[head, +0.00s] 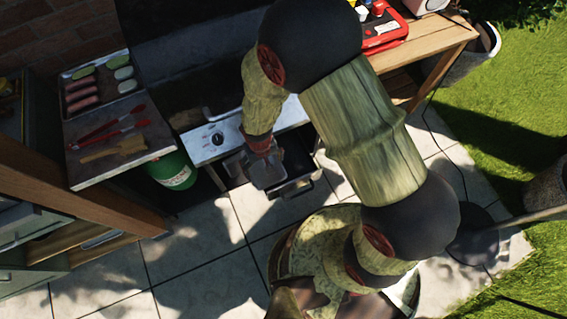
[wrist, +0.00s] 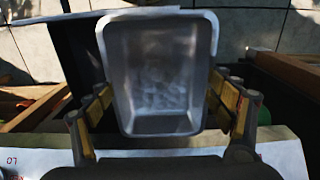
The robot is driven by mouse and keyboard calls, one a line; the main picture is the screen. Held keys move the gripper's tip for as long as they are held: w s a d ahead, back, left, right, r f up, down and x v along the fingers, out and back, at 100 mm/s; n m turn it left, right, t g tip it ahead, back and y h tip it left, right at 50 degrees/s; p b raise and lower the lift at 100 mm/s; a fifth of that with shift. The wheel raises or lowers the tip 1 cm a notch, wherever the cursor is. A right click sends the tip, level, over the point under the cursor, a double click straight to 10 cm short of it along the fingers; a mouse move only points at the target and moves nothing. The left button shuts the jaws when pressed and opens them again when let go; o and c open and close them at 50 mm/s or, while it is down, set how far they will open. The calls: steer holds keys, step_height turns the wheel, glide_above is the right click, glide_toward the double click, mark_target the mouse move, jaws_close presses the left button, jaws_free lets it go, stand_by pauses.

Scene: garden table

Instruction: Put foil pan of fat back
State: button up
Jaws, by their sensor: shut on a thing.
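The foil pan (wrist: 160,75) is a silvery rectangular tray with a pale, mottled patch on its bottom. In the wrist view my gripper (wrist: 160,100) is shut on the pan, with a yellow-padded finger at each side of it. In the head view the foil pan (head: 268,172) hangs below my gripper (head: 258,146), in front of the grill's metal front panel. A dark open drawer or tray (head: 296,170) lies just right of the pan. I cannot tell whether the pan touches it. The pan's far underside is hidden.
The grill front panel (head: 207,143) with a knob is close behind. To the left, a side shelf (head: 95,165) holds red tongs (head: 112,132), a wooden spatula (head: 118,149) and a food tray (head: 98,80). A green gas bottle (head: 172,170) stands below. Paving in front is clear.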

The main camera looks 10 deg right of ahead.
mark_target(274, 163)
steer(key=d, duration=0.1)
steer(key=w+d+f, duration=0.1)
steer(key=w+d+f+b, duration=0.1)
steer(key=shift+d, duration=0.3)
steer(key=d+f, duration=0.1)
steer(key=w+d+f+b, duration=0.1)
steer(key=f, duration=0.1)
steer(key=d+f, duration=0.1)
steer(key=f, duration=0.1)
steer(key=shift+w+d+b, duration=0.3)
steer(key=shift+w, duration=0.05)
steer(key=shift+w+d+f+b, duration=0.1)
steer(key=shift+f+b, duration=0.3)
steer(key=shift+f, duration=0.5)
steer(key=shift+w+d+f+b, duration=0.1)
steer(key=shift+f+b, duration=0.3)
steer(key=shift+f, duration=0.5)
steer(key=shift+s, duration=0.1)
steer(key=shift+f, duration=0.2)
steer(key=o, duration=1.2)
steer(key=shift+c, duration=0.2)
steer(key=shift+r, duration=0.15)
